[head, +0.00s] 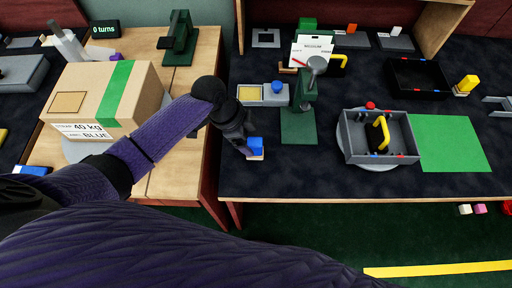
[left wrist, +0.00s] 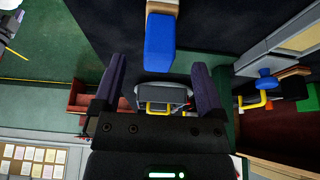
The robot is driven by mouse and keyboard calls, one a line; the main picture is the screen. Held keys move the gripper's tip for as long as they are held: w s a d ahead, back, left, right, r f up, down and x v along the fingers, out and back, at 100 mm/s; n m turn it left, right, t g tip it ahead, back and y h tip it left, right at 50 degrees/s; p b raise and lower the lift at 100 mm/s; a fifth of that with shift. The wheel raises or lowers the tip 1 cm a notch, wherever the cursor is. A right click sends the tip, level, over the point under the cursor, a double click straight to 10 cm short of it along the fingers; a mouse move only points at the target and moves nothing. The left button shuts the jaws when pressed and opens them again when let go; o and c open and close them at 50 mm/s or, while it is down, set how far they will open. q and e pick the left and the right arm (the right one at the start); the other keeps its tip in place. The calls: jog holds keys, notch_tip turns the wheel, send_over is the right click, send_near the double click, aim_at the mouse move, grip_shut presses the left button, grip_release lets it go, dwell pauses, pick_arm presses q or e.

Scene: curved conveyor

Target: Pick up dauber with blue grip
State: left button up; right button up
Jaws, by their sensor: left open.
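The dauber with the blue grip (head: 256,146) stands on the dark worktop near its front left corner, its pale wooden base showing below the blue block. In the left wrist view the blue grip (left wrist: 159,40) is at the top middle, with a bit of its wooden base above it. My left gripper (head: 247,150) is open at the dauber's left side in the head view. In the left wrist view its two fingers (left wrist: 158,66) are spread wide, with the blue grip's lower end between the tips and clear space on both sides. My right gripper is not in view.
A green press (head: 299,126) and a grey tray with a blue knob (head: 277,87) stand behind the dauber. A grey bin (head: 352,154) with a yellow handle is to the right, beside a green mat (head: 451,143). A big carton (head: 88,85) is at left.

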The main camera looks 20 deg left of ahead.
aim_at(249, 142)
pick_arm(q)
jog(key=x, duration=0.1)
jog(key=b+x, duration=0.1)
jog(key=x, duration=0.1)
jog(key=b+x, duration=0.1)
jog(key=x, duration=0.1)
jog(key=shift+s+a+f, duration=0.1)
jog(key=shift+s+a, duration=0.1)
jog(key=shift+a, duration=0.1)
jog(key=shift+w+d+f+b, duration=0.1)
jog(key=shift+d+f+b, duration=0.1)
jog(key=shift+f+b, duration=0.1)
jog(key=shift+r, duration=0.15)
jog(key=c, duration=0.7)
grip_shut()
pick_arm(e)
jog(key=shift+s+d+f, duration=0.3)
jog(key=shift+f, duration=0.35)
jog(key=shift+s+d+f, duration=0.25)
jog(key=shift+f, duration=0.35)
